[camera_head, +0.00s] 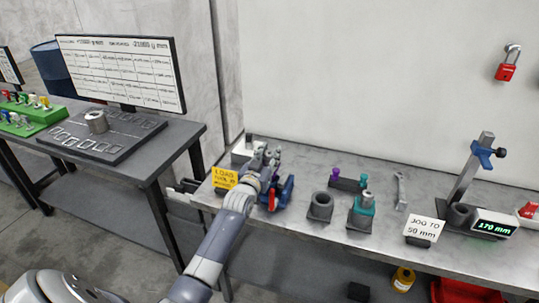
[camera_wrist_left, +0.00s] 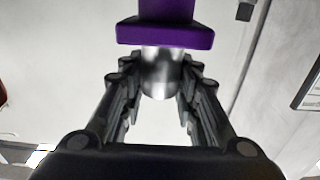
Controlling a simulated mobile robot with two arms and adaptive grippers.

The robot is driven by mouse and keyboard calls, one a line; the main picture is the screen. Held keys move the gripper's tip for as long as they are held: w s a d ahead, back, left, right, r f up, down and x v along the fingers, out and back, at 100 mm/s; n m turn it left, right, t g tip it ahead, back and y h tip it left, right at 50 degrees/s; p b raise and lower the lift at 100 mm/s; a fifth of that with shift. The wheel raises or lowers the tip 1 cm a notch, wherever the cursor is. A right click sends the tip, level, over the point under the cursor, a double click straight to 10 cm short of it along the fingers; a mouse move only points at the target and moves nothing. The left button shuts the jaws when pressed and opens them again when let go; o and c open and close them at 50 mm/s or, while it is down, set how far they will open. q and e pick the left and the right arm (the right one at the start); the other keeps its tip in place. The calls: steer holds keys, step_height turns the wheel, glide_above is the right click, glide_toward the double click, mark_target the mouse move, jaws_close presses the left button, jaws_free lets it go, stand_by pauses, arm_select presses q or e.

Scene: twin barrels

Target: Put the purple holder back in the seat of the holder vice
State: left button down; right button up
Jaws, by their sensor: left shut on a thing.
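The purple holder (camera_wrist_left: 165,32) is at the top of the left wrist view, with a silver cylinder (camera_wrist_left: 160,72) below its wide flange. My left gripper (camera_wrist_left: 158,85) is shut on the holder at this silver part. A blue device with a red part (camera_head: 285,190), probably the holder vice, is beside and partly behind my arm. Its seat is hidden. My right gripper is not in view.
A yellow sign (camera_head: 224,178) stands left of my wrist. Right of the blue device are a dark socket block (camera_head: 320,208), a teal holder on a block (camera_head: 362,207), a small rack with purple and teal pieces (camera_head: 348,184), a wrench (camera_head: 401,191) and a gauge stand (camera_head: 466,185).

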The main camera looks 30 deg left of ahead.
arm_select(q)
steer(key=shift+f+b, duration=0.6)
steer(key=shift+f, duration=0.15)
steer(key=c, duration=1.1)
jaws_free()
steer(key=shift+s+d+f, duration=0.1)
steer(key=shift+s+f, duration=0.05)
steer(key=shift+f, duration=0.3)
steer(key=shift+s+d+f, duration=0.1)
steer(key=shift+s+d, duration=0.05)
steer(key=shift+s, duration=0.35)
steer(key=v, duration=0.7)
steer(key=r+v, duration=0.1)
steer(key=v, duration=0.2)
steer(key=shift+s+r, duration=0.1)
steer(key=shift+s, duration=0.25)
